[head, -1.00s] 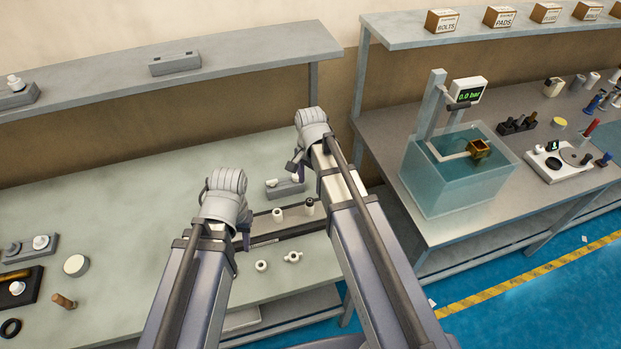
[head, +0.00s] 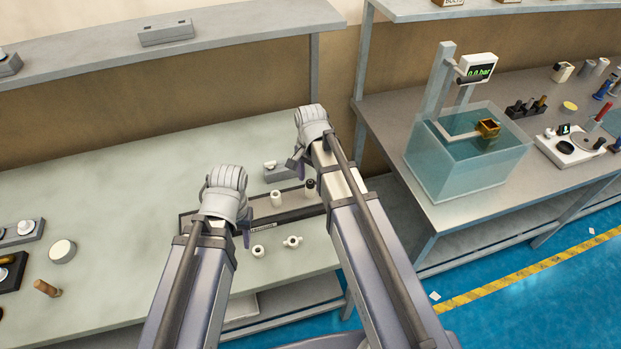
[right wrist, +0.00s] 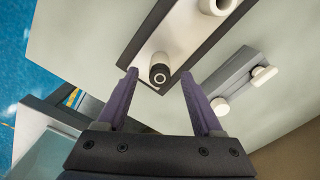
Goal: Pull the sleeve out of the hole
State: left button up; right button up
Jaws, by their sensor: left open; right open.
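A white cylinder with a dark top (head: 310,184) stands upright in a dark-rimmed tray (head: 196,221) on the left bench. In the right wrist view its dark ringed end (right wrist: 160,74) lies just beyond and between my right fingertips, apart from them. A white hollow cylinder (head: 276,199) stands beside it and is partly cut off in the right wrist view (right wrist: 220,4). I cannot tell which is the sleeve. My right gripper (right wrist: 157,78) is open and empty; in the head view its arm partly hides it. My left gripper (head: 247,238) is open, mostly hidden by its wrist, near the tray's left part.
Two white fittings (head: 258,251) (head: 292,241) lie in front of the tray. A grey block with white knobs (right wrist: 232,85) sits behind it. A water tank (head: 465,155) stands on the right bench. A shelf (head: 240,42) runs behind the left bench, whose middle left is clear.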

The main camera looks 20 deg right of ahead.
aim_at(311, 182)
grip_shut()
dwell(0.6)
grip_release()
pick_arm(q)
jog(key=shift+r, duration=0.1)
pick_arm(e)
jog(key=shift+r, duration=0.1)
pick_arm(q)
jog(key=shift+o, duration=0.4)
notch_tip(311, 182, up, 8)
jog(key=p, duration=0.8)
jog(key=shift+f, duration=0.2)
pick_arm(e)
notch_tip(311, 182, up, 8)
jog(key=shift+f, duration=0.25)
